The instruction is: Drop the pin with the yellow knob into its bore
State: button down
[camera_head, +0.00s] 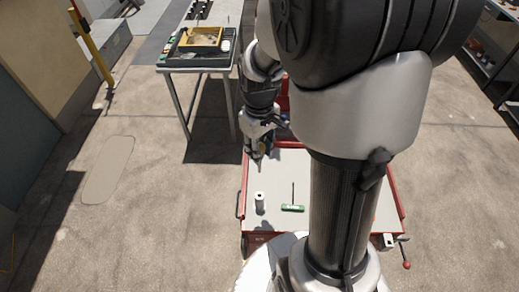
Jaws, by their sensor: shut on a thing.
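My gripper (259,159) is above the left part of a red-edged cart top. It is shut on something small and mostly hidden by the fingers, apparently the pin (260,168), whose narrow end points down. A hint of yellow shows between the fingers, too small to make out as the knob. I cannot tell whether that spot is the bore. The gripper and cylinder look apart.
A table (176,66) with a yellow tray (201,47) stands behind left. A shelf stands far right.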

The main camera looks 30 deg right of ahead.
jog(key=shift+r+p, duration=2.1)
jog(key=shift+r, duration=0.8)
